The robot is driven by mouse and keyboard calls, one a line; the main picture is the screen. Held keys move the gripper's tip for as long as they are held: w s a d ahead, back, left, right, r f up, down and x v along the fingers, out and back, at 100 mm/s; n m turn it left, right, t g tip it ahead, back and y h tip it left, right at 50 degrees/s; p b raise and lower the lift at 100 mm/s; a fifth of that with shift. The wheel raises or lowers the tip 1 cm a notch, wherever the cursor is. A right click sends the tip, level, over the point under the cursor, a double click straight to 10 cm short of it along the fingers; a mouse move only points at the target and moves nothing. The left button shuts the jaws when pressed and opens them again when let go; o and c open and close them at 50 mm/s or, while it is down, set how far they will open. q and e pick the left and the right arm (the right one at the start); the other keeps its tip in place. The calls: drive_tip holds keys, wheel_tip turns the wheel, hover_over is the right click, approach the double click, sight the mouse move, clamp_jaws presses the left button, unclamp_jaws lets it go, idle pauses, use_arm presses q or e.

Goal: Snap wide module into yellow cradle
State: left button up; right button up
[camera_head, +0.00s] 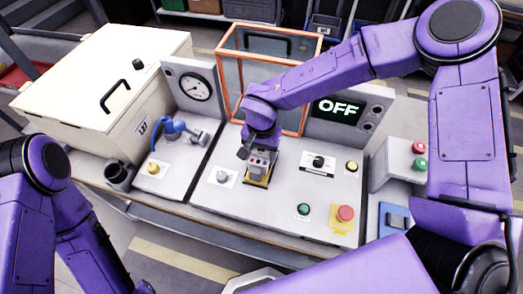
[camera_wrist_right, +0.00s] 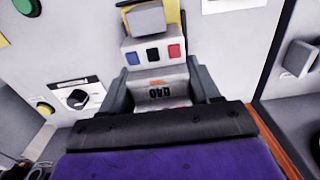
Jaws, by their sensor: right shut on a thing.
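My right gripper (camera_head: 260,150) is over the middle of the grey panel, pointing down; it also shows in the right wrist view (camera_wrist_right: 162,84). It is shut on the wide module (camera_wrist_right: 155,52), a grey block with blue, black and red squares. The module shows small below the gripper in the head view (camera_head: 261,167). The yellow cradle (camera_head: 257,184) is right under the module; its yellow edge shows behind the module in the wrist view (camera_wrist_right: 127,22). The module hides most of the cradle, and I cannot tell whether it is fully seated. My left gripper is out of frame.
An orange-framed clear guard (camera_head: 230,75) stands behind the gripper. An OFF display (camera_head: 338,108) is at the back right. A black knob (camera_head: 318,161), a green button (camera_head: 303,209) and a red button (camera_head: 345,213) sit right of the cradle. A cream box (camera_head: 100,85) stands at left.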

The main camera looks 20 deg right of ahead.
drive_tip(key=shift+s+f, duration=0.1)
drive_tip(key=shift+f, duration=0.2)
idle(0.5)
drive_tip(key=shift+w+p, duration=0.2)
drive_tip(key=shift+p, duration=0.2)
idle(0.6)
drive_tip(key=o, duration=1.2)
drive_tip(key=shift+s, duration=0.1)
drive_tip(key=shift+o, duration=0.2)
wheel_tip(320, 180, up, 10)
drive_tip(key=shift+r+b, duration=0.25)
drive_tip(key=shift+b, duration=0.35)
